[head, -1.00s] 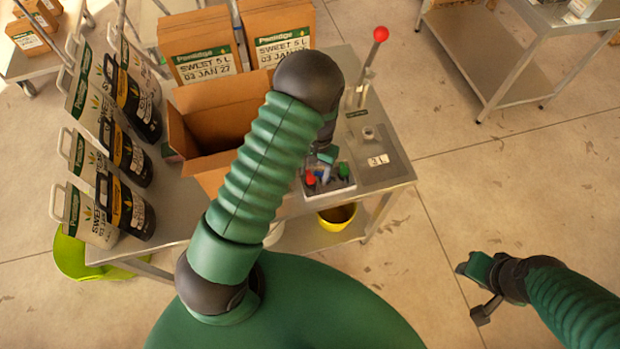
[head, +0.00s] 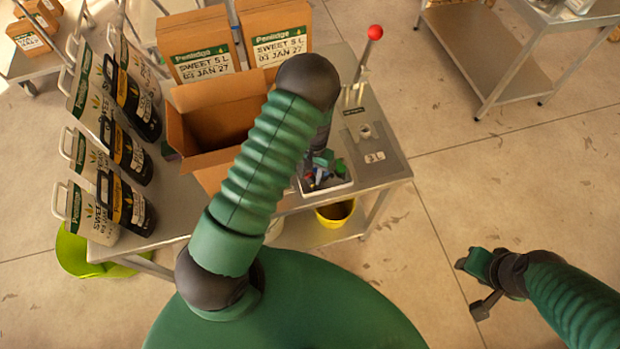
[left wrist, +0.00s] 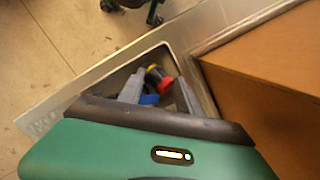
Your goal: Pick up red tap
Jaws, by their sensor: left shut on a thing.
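The red tap (left wrist: 164,81) shows in the left wrist view between the two grey fingers of my left gripper (left wrist: 160,76), inside a pale tray (left wrist: 88,80). My left gripper is shut on it, low in the tray. A blue tap (left wrist: 150,99) lies close by, below the red one in that view. In the head view my left gripper (head: 322,168) is down at the tray (head: 338,187) on the metal table, and the arm and gripper hide most of the red tap. My right gripper (head: 481,284) is open and empty over the floor at the right.
An open cardboard box (head: 205,140) stands beside the tray, close to my left arm. A lever with a red knob (head: 375,32) rises behind. Pouches (head: 125,205) stand in a row at the left. A yellow bucket (head: 335,216) sits below the table.

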